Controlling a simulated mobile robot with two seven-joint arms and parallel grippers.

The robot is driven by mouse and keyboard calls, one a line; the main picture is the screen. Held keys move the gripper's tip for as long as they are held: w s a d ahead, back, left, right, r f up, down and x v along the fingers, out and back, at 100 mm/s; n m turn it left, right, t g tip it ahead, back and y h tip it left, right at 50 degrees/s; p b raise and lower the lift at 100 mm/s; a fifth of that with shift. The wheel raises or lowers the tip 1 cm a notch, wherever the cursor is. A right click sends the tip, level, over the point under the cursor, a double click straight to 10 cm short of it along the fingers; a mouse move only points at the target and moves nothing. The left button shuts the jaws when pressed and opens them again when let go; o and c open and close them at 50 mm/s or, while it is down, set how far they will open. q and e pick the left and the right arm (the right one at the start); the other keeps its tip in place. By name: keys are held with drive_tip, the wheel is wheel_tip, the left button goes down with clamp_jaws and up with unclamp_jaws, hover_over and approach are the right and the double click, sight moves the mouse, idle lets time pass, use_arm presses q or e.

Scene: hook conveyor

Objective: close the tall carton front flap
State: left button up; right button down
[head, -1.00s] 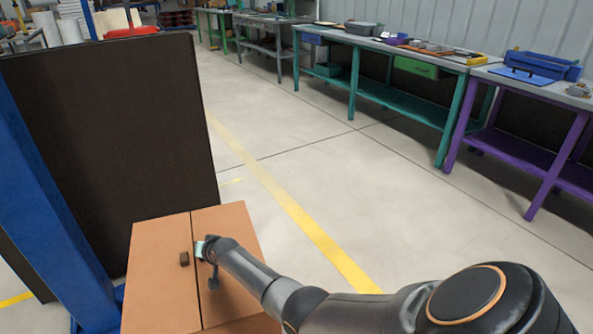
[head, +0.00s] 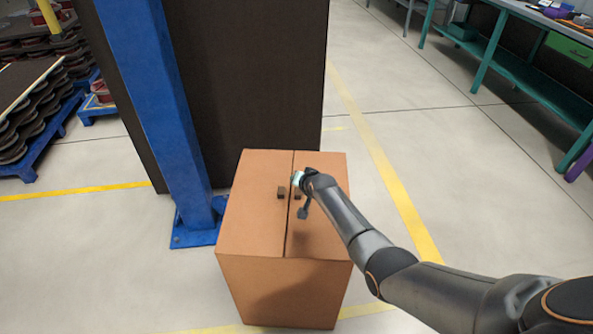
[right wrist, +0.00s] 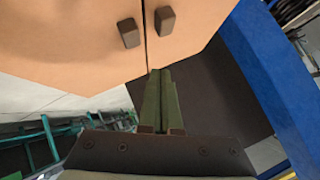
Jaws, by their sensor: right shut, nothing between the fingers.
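A tall brown carton (head: 275,290) stands on the floor in the middle of the head view. Its top has two panels, a left one (head: 250,215) and a right one (head: 315,242), lying flat and meeting at a narrow seam. A dark knob (head: 281,192) sits on the left panel, and a second knob (head: 297,195) shows partly beside my gripper. My right gripper (head: 298,180) is over the top near the seam, shut and empty. In the right wrist view its fingertips (right wrist: 161,75) overlap the panel edge near the seam; contact is unclear. My left gripper is out of view.
A blue post (head: 160,100) stands close behind the carton on the left, with a dark board (head: 265,90) behind it. Pallets with stacked parts (head: 40,120) are at far left. Teal workbenches (head: 500,60) stand at upper right. Floor right of the carton is clear.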

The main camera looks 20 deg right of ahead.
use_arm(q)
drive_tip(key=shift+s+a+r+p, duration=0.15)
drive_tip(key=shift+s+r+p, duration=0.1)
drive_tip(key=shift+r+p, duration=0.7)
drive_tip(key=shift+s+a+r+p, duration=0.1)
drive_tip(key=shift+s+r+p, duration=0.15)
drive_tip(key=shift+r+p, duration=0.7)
use_arm(e)
drive_tip(key=s+a+r, duration=0.2)
drive_tip(key=s+r, duration=0.3)
drive_tip(key=r, duration=0.1)
drive_tip(key=shift+s+a, duration=0.35)
drive_tip(key=shift+a, duration=0.05)
